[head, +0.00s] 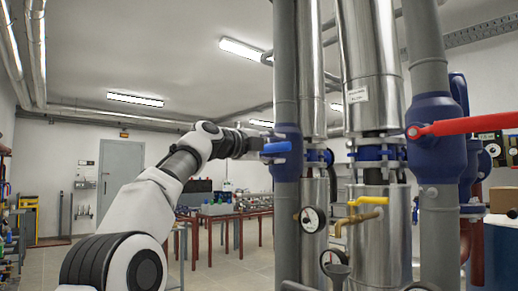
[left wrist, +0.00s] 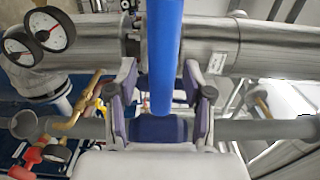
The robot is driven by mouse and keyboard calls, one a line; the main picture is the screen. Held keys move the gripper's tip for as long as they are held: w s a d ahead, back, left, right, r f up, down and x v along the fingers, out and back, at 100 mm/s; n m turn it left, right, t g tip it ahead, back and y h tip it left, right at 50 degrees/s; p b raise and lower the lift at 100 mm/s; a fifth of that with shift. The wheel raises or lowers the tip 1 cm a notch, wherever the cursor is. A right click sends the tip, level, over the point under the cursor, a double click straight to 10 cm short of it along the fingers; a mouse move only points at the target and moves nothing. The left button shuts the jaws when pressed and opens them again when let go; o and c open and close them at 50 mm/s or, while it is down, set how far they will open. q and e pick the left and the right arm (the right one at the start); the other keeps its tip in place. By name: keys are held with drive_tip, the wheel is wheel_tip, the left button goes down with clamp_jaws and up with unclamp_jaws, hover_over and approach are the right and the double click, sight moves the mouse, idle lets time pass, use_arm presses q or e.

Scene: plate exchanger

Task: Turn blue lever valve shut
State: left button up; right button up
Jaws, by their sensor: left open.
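The blue lever (head: 276,149) sticks out to the left from a blue valve body (head: 288,158) on the grey vertical pipe in the head view. My left gripper (head: 256,147) is at the lever's free end and partly hidden behind it. In the left wrist view the lever (left wrist: 164,45) runs down from the top edge between the two fingers of my left gripper (left wrist: 160,72). The fingers are open on either side of it, with gaps showing between them and the lever. My right gripper is not in view.
A red lever (head: 465,125) on another blue valve (head: 436,132) stands at the right. A yellow-handled tap (head: 367,201) and a round gauge (head: 310,220) sit by the steel pipes (head: 370,60). Benches (head: 225,212) stand behind; the floor beside them is clear.

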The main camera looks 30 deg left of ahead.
use_arm(q)
drive_tip(key=v, duration=1.1)
drive_tip(key=shift+s, duration=0.25)
